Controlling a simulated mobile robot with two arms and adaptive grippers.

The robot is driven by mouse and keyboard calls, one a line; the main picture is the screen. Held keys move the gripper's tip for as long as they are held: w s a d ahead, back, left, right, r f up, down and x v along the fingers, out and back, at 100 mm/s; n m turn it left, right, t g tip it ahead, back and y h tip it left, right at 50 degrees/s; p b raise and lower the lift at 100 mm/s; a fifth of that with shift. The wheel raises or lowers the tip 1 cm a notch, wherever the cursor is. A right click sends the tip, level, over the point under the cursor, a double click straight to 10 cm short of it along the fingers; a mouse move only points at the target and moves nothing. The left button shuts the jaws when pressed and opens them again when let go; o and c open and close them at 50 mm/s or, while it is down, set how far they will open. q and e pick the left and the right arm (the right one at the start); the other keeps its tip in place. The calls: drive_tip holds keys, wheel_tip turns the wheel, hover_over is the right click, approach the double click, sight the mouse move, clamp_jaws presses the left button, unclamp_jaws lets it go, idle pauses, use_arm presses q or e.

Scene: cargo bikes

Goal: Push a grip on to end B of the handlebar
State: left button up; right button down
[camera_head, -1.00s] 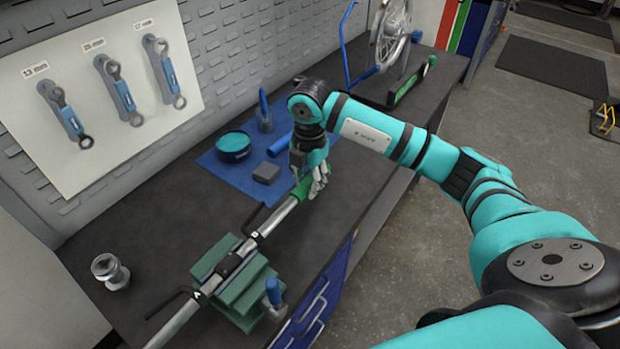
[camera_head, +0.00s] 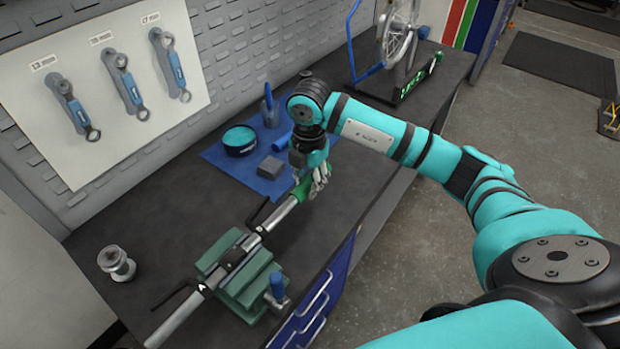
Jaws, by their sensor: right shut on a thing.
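The silver handlebar (camera_head: 281,212) lies in a green clamp block (camera_head: 247,284) on the bench. Its end marked A (camera_head: 203,288) is nearer the lower left and its part marked B (camera_head: 259,229) is toward my right gripper. My right gripper (camera_head: 318,187) is shut on a green grip (camera_head: 301,188) at the handlebar's far end. The grip lines up with the bar and meets it; the fingers partly hide it, so I cannot tell how far it is on. My left gripper is not in view.
A blue mat (camera_head: 217,157) holds a teal tin (camera_head: 239,141), a grey block (camera_head: 270,167) and blue items. A metal part (camera_head: 116,263) stands at left. Wrenches (camera_head: 124,85) hang on a white board. A wheel stand (camera_head: 392,55) is at the back.

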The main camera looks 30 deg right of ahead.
sight(277, 213)
drive_tip(key=shift+s+a+p, duration=0.15)
drive_tip(key=shift+s+a, duration=0.15)
drive_tip(key=shift+a, duration=0.35)
drive_tip(key=shift+s+a+p, duration=0.15)
drive_tip(key=shift+s+a, duration=0.1)
drive_tip(key=shift+a, duration=0.4)
drive_tip(key=shift+s+a+p, duration=0.15)
drive_tip(key=shift+s+a, duration=0.15)
drive_tip(key=shift+a, duration=0.35)
drive_tip(key=shift+a, duration=0.15)
drive_tip(key=shift+s+a+p, duration=0.15)
drive_tip(key=shift+s+a, duration=0.2)
drive_tip(key=shift+a, duration=0.45)
drive_tip(key=shift+s+a+p, duration=0.2)
drive_tip(key=shift+s+a, duration=0.15)
drive_tip(key=shift+a, duration=0.45)
drive_tip(key=shift+s+a+p, duration=0.15)
drive_tip(key=shift+s+a, duration=0.2)
drive_tip(key=shift+a, duration=0.45)
drive_tip(key=shift+s+a+f, duration=0.1)
drive_tip(key=shift+s+a, duration=0.05)
drive_tip(key=shift+a, duration=0.15)
drive_tip(key=shift+a, duration=0.3)
drive_tip(key=c, duration=1)
unclamp_jaws()
drive_tip(key=shift+d, duration=0.1)
drive_tip(key=shift+o, duration=0.2)
drive_tip(key=shift+r, duration=0.2)
